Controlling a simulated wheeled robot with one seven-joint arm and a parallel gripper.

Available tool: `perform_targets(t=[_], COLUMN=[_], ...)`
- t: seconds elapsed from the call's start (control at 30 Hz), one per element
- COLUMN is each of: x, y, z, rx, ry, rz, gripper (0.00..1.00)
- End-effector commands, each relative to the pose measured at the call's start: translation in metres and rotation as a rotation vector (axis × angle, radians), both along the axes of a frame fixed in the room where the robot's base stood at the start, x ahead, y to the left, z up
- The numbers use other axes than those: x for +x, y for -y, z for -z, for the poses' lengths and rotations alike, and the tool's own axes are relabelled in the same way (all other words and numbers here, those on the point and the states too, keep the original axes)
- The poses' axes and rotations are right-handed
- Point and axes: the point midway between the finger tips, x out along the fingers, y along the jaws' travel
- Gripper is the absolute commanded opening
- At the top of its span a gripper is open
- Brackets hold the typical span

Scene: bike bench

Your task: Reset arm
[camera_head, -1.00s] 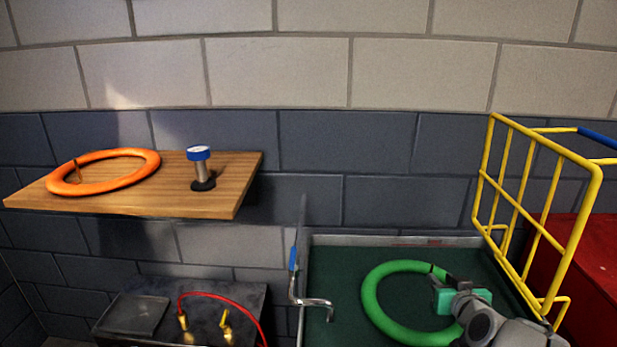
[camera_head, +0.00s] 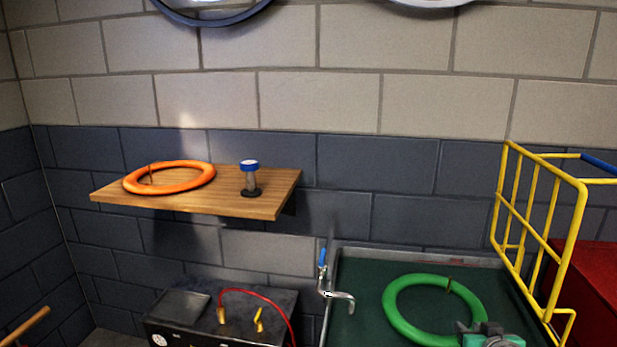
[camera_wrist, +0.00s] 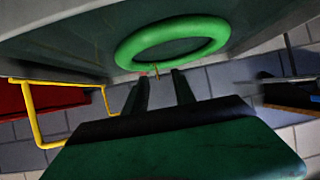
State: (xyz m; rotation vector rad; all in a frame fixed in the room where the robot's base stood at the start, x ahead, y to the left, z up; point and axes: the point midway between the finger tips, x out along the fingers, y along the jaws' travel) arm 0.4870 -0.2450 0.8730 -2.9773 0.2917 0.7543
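My gripper (camera_head: 480,330) is at the bottom right of the head view, at the near right edge of a green ring. In the wrist view my gripper (camera_wrist: 159,76) shows two dark fingers spread apart with nothing between them. The green ring (camera_head: 398,322) lies in the dark green sink-like basin (camera_head: 362,270). It also shows in the wrist view (camera_wrist: 128,52), just beyond the fingertips, with a small brass stem at its edge. In the head view the gripper's lower part is cut off by the frame.
A yellow wire rack (camera_head: 549,245) and a red box (camera_head: 590,270) stand right of the basin. A tap (camera_head: 340,296) is at its left edge. A wooden shelf (camera_head: 215,203) holds an orange ring (camera_head: 135,188) and a blue-topped gauge (camera_head: 250,175). Below is a black box (camera_head: 265,320) with a red cable.

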Motion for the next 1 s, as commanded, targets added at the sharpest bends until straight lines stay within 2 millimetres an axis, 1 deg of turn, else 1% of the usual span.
perform_targets(t=[0.03,0.17,0.2,0.27,0.3,0.37,0.4,0.47,0.5,0.57,0.6,0.63,0.7,0.8,0.9,1.0], x=[0.002,0.004,0.004,0.002,-0.001,-0.008,-0.013,-0.025,-0.036,-0.057,-0.074,-0.086,-0.112,-0.134,-0.14,-0.14], y=[-0.012,-0.045,-0.058,-0.078,-0.092,-0.115,-0.13,-0.155,-0.171,-0.197,-0.213,-0.222,-0.238,-0.247,-0.248,-0.247], z=[-0.006,-0.011,-0.014,-0.018,-0.022,-0.027,-0.032,-0.041,-0.049,-0.062,-0.072,-0.078,-0.089,-0.094,-0.092,-0.091], rx=[0.002,0.019,0.025,0.033,0.037,0.044,0.048,0.053,0.054,0.056,0.057,0.057,0.061,0.063,0.067,0.067], ry=[-0.021,-0.1,-0.129,-0.182,-0.22,-0.282,-0.325,-0.398,-0.452,-0.54,-0.596,-0.637,-0.715,-0.777,-0.796,-0.796], rz=[-0.022,-0.077,-0.096,-0.126,-0.145,-0.171,-0.188,-0.211,-0.223,-0.236,-0.238,-0.236,-0.224,-0.207,-0.199,-0.198], gripper=[0.32,0.32,0.32,0.32,0.32,0.32,0.32,0.32,0.32,0.32,0.32,0.32,0.32,0.32,0.32,0.32])
